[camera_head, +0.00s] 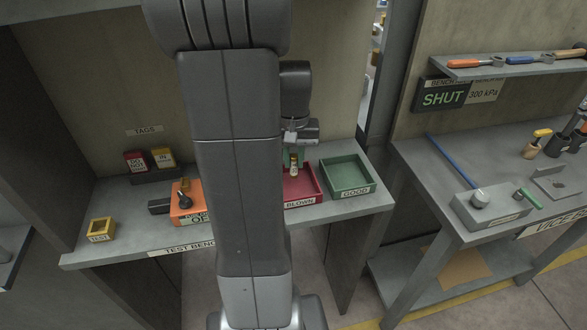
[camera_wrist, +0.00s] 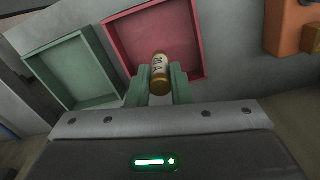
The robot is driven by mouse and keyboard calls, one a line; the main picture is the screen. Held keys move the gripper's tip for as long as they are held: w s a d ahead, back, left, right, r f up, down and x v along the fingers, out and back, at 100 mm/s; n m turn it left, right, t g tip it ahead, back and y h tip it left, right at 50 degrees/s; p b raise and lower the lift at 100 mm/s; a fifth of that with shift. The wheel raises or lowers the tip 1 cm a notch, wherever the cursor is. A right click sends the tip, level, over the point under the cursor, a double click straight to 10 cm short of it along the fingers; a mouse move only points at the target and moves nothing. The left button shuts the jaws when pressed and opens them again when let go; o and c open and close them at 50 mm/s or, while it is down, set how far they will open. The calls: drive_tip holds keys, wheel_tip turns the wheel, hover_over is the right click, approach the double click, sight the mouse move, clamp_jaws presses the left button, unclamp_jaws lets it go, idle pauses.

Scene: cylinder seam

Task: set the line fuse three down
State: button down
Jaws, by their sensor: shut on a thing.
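A small fuse (camera_wrist: 159,74) with a white label and brass-coloured ends is held between the green fingers of my gripper (camera_wrist: 161,88). The label's writing is too small to read surely, so I cannot tell which line fuse it is. In the head view the fuse (camera_head: 293,162) is upright at the gripper, above the red tray (camera_head: 311,183) marked BLOWN. The wrist view shows the red tray (camera_wrist: 193,25) beyond the fuse. The green tray (camera_head: 348,188) marked GOOD stands to the right, and looks empty.
The orange tester (camera_head: 187,208) with a black knob stands left of my arm on the test bench (camera_head: 130,245). A yellow TEST block (camera_head: 101,229) sits farther left, tag holders (camera_head: 148,160) behind. The right bench (camera_head: 420,165) carries a grey block (camera_head: 490,207) and tools.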

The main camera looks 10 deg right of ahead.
sight(294, 177)
drive_tip(key=shift+f, duration=1.9)
drive_tip(key=shift+f, duration=0.2)
drive_tip(key=c, duration=1.3)
unclamp_jaws()
drive_tip(key=shift+r, duration=0.1)
wheel_tip(294, 177, up, 12)
drive_tip(key=shift+r, duration=0.15)
